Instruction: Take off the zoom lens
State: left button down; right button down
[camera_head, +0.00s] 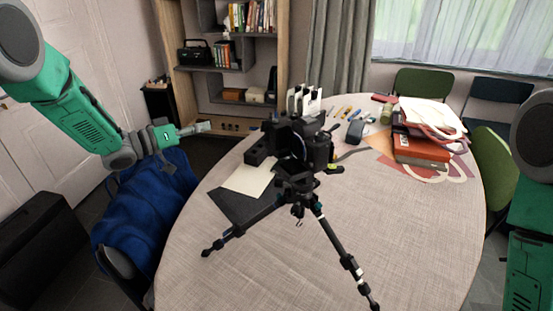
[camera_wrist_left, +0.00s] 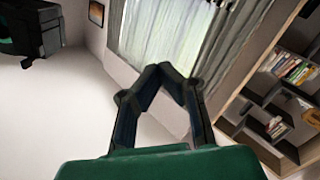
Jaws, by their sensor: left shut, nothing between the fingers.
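A black camera (camera_head: 318,150) sits on top of a black tripod (camera_head: 318,210) that stands on the round table (camera_head: 400,240). A dark round part that looks like the zoom lens (camera_head: 285,140) is on the camera's left side; where it joins the body is hard to make out. My left gripper (camera_head: 203,127) is shut and empty, in the air left of the camera and well apart from it. In the left wrist view its fingers (camera_wrist_left: 172,72) close together at the tips, with nothing between them. My right arm shows at the right edge, but its gripper is out of view.
Cream paper (camera_head: 250,179) and a dark flat sheet (camera_head: 245,207) lie under the tripod's left side. A red box and books (camera_head: 420,149) lie at the back right. Pens (camera_head: 345,113) lie behind the camera. The table's front right is clear.

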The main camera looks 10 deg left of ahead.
pick_arm(q)
jog(key=w+d+f+b, duration=0.3)
jog(key=w+f+b, duration=0.5)
jog(key=f+b, duration=0.2)
jog(key=w+d+f+g+y+b, duration=0.1)
jog(key=w+d+f+b, duration=0.3)
jog(key=w+f+b, duration=0.5)
jog(key=f+b, duration=0.1)
jog(key=b, duration=0.4)
jog(key=shift+n+g+y, duration=0.3)
jog(key=shift+n, duration=0.1)
dwell(2.4)
jog(key=shift+r, duration=0.1)
jog(key=c, duration=2.1)
grip_release()
jog(key=shift+o, duration=0.2)
